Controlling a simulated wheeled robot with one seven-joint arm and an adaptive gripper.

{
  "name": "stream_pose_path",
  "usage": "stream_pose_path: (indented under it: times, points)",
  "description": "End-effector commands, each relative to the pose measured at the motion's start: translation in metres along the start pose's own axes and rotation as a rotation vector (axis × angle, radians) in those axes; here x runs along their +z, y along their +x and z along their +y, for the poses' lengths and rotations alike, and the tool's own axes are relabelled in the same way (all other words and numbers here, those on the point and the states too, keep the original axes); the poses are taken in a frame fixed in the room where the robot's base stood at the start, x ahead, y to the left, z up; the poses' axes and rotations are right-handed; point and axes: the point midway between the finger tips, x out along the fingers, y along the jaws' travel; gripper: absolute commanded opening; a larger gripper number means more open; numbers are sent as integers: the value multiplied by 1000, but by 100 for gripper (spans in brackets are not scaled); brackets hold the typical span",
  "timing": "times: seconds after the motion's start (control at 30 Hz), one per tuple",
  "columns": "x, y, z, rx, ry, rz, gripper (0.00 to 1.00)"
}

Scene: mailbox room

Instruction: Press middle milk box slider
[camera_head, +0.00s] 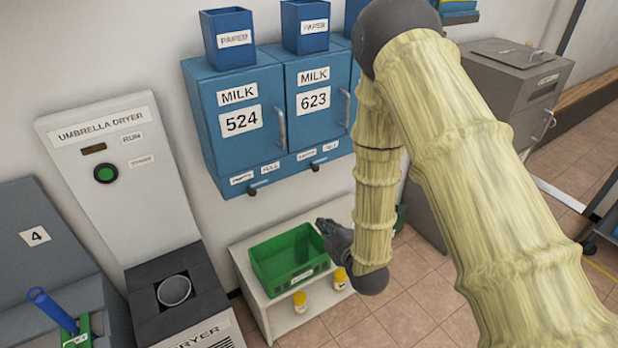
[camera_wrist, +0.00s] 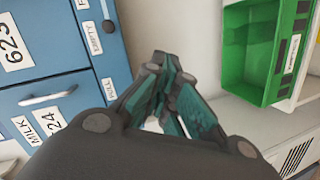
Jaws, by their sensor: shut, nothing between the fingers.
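Blue milk boxes hang on the wall in the head view, numbered 524 (camera_head: 222,100) and 623 (camera_head: 308,80). Under box 623 is a black slider knob (camera_head: 315,166) between two small labels; another knob (camera_head: 253,191) is under box 524. In the wrist view, the blue box front (camera_wrist: 70,15) lies at the left, with a dark knob (camera_wrist: 108,26) beside white labels. My gripper (camera_head: 323,226) is below and in front of the boxes, apart from the knobs. Its fingers (camera_wrist: 160,75) are together and empty.
An umbrella dryer (camera_head: 130,185) stands at left. A grey cabinet (camera_head: 505,85) stands behind my arm at right.

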Motion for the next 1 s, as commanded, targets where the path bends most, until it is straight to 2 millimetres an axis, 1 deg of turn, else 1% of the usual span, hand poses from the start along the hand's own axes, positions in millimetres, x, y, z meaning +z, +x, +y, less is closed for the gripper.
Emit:
stream_pose_path:
  times: [0.03,0.1,0.2,0.3,0.43,0.77,0.87,1.0]
  points:
    - [-12,8,14,44,-57,33,0]
    - [-26,14,32,98,-129,70,0]
    - [-40,20,49,156,-203,105,0]
    - [-49,23,60,190,-245,123,0]
    - [-52,24,64,205,-263,131,0]
    - [-52,25,64,203,-262,130,0]
    - [-53,31,65,203,-261,130,0]
    - [-56,48,69,204,-260,129,0]
